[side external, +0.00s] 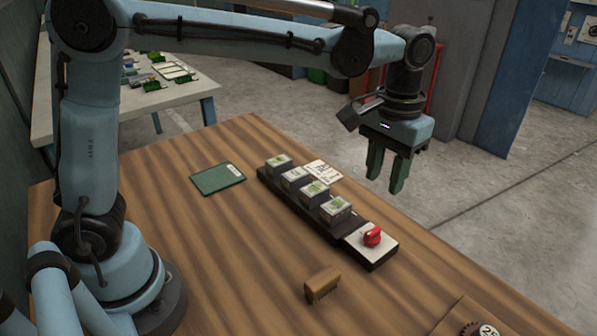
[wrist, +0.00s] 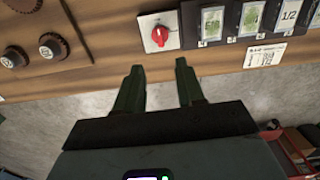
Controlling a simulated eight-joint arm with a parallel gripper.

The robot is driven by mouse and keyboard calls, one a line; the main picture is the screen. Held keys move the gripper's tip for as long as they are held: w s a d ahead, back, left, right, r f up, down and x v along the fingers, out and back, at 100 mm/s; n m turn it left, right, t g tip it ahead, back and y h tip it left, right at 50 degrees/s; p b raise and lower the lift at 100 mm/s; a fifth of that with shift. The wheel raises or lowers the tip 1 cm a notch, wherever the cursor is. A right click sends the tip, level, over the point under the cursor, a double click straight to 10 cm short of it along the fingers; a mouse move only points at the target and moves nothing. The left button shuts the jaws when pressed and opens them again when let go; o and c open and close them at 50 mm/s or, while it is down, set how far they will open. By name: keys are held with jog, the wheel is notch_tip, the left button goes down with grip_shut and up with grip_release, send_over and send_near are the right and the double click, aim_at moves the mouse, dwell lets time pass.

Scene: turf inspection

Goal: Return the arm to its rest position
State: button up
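My gripper (side external: 390,172) hangs at the end of my raised arm, beyond the far right edge of the wooden table (side external: 222,262) in the side view. Its two green fingers point down and stand apart with nothing between them. In the wrist view my gripper (wrist: 155,80) is also open and empty, with grey floor behind the fingers and the table edge just past their tips.
A dark rack (side external: 300,206) holds several turf samples and a white plate with a red knob (side external: 373,236). A wooden board with dark dials (wrist: 45,45) is at one end.

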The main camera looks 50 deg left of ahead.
jog(key=s+a+f+t, duration=0.2)
jog(key=s+a+t, duration=0.5)
jog(key=s+a, duration=0.4)
jog(key=a, duration=0.3)
jog(key=shift+s+a+f, duration=0.25)
jog(key=shift+s+f, duration=0.05)
